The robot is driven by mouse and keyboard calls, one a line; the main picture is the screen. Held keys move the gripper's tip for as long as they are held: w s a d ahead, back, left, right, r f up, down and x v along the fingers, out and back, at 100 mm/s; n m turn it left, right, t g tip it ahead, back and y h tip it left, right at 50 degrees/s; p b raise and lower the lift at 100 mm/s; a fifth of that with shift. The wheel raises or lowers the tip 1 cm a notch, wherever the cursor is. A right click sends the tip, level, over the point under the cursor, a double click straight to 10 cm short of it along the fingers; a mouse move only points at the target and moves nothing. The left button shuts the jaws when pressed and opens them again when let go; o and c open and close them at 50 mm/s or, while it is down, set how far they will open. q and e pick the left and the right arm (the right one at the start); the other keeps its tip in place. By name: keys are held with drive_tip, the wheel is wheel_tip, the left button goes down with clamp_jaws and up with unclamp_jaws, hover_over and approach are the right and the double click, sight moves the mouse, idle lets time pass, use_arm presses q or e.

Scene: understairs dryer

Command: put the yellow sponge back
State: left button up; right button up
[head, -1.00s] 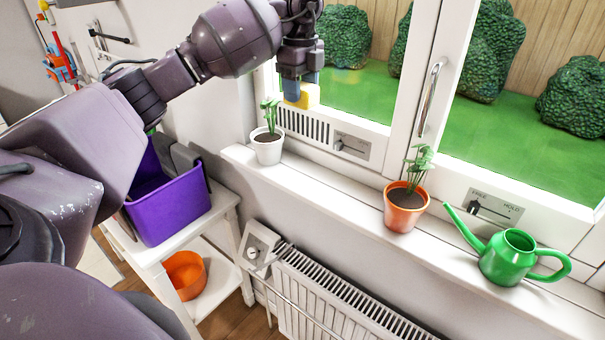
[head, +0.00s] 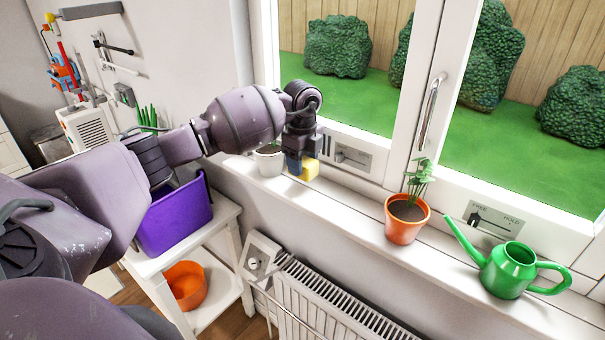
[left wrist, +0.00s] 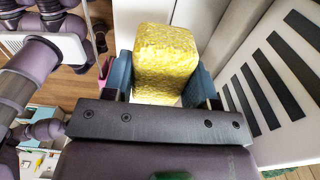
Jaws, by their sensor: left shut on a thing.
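The yellow sponge (head: 308,169) is a small block held in my left gripper (head: 297,168), just above the left part of the white windowsill (head: 345,199). In the left wrist view the sponge (left wrist: 166,60) sits between the two blue fingers of the left gripper (left wrist: 163,80), which are shut on its sides. Whether the sponge touches the sill cannot be told. My right gripper is in neither view.
A white plant pot (head: 270,163) stands partly hidden behind my left arm. An orange pot (head: 402,226) and green watering can (head: 508,270) stand farther right on the sill. A purple bin (head: 177,217) is on a white stand above an orange bowl (head: 187,286). A radiator (head: 330,305) is below.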

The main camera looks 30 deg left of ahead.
use_arm(q)
wheel_tip(320, 180, down, 4)
drive_tip(key=shift+r, duration=0.25)
drive_tip(key=shift+f, duration=0.15)
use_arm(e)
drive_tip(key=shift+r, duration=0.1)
use_arm(q)
drive_tip(key=shift+f, duration=0.15)
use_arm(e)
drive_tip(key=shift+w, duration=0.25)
use_arm(q)
drive_tip(key=o, duration=0.8)
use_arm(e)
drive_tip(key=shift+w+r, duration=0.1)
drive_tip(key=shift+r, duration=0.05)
